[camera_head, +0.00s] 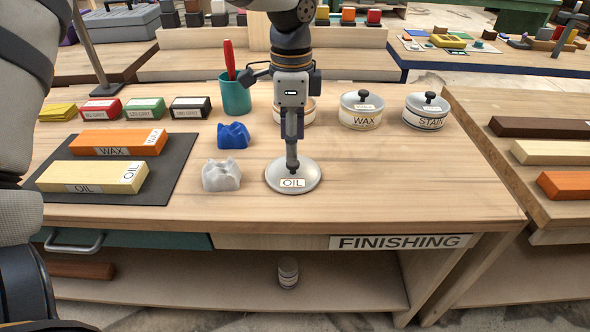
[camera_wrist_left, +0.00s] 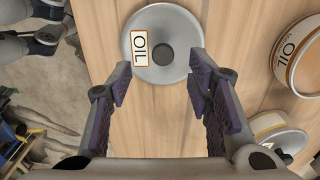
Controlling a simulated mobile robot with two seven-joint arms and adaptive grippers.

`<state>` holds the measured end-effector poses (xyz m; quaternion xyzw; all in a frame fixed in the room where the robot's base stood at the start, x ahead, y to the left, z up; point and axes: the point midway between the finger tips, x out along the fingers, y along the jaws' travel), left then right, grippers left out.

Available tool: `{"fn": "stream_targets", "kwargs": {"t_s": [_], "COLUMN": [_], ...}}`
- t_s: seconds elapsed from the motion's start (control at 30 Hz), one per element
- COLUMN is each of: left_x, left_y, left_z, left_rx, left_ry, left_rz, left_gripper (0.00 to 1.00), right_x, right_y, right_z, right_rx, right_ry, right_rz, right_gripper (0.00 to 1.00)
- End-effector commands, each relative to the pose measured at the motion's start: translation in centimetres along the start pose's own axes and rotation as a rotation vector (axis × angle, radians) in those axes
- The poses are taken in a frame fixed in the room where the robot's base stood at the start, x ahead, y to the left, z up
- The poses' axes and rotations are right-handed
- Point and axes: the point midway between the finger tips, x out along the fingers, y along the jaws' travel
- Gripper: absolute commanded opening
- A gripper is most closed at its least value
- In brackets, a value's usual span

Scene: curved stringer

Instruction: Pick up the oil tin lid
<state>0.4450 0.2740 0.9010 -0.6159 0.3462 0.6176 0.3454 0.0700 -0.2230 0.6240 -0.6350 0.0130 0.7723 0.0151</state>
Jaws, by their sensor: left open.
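The oil tin lid (camera_head: 279,182) is a round grey metal disc with a dark knob and a white OIL label. It lies flat on the finishing bench, right of the grey sanding-block-like piece. My left gripper (camera_head: 293,168) points down over the lid, its fingers seen nearly edge-on. In the left wrist view the lid (camera_wrist_left: 178,22) lies just ahead of my left gripper (camera_wrist_left: 160,85); its fingers are spread and empty, with the knob beyond the tips. Whether a finger touches the lid is unclear. The open oil tin (camera_wrist_left: 291,72) is partly hidden behind the gripper in the head view.
A wax tin (camera_head: 361,122) and a stain tin (camera_head: 427,122) stand behind right. A teal cup (camera_head: 236,97), blue piece (camera_head: 233,136) and grey piece (camera_head: 221,183) stand left. A dark mat (camera_head: 160,183) holds two labelled blocks. The bench right of the lid is clear.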

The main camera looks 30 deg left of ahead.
Motion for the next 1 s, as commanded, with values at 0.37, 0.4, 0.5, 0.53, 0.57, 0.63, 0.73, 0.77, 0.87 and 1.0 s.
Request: {"fn": "stream_targets", "kwargs": {"t_s": [0.37,0.4,0.5,0.53,0.57,0.63,0.73,0.77,0.87,1.0], "left_x": [5.2,5.2,5.1,5.1,5.1,5.1,5.1,5.1,5.1,5.1], "left_y": [-0.4,-0.4,-0.4,-0.4,-0.4,-0.4,-0.4,-0.4,-0.4,-0.4], "left_z": [-0.1,-0.1,-0.1,-0.1,-0.1,-0.1,-0.1,-0.1,-0.1,-0.1], "left_rx": [-0.001,-0.001,-0.001,-0.001,-0.001,-0.001,-0.001,-0.001,-0.001,-0.001], "left_ry": [0.002,0.002,0.002,0.002,0.002,0.002,0.002,0.002,0.002,0.001], "left_rz": [-0.001,-0.002,-0.002,-0.002,-0.002,-0.002,-0.002,-0.002,-0.002,-0.001], "left_gripper": [0.46,0.46,0.46,0.44,0.37,0.21,0.0,0.0,0.0,0.0], "right_x": [0.3,0.3,0.3,0.3,0.3,0.3,0.3,0.3,0.3,0.3], "right_y": [0.0,0.0,0.0,0.0,0.0,0.0,0.0,0.0,0.0,0.0], "right_z": [0.2,0.2,0.2,0.2,0.2,0.2,0.2,0.2,0.2,0.2], "right_rx": [0.0,0.0,0.0,0.0,0.0,0.0,0.0,0.0,0.0,0.0], "right_ry": [-0.011,-0.01,-0.01,-0.01,-0.01,-0.01,-0.01,-0.01,-0.01,-0.01], "right_rz": [0.0,0.0,0.0,0.0,0.0,0.0,0.0,0.0,0.0,0.0], "right_gripper": [0.4,0.4,0.4,0.4,0.4,0.4,0.4,0.4,0.4,0.4]}}
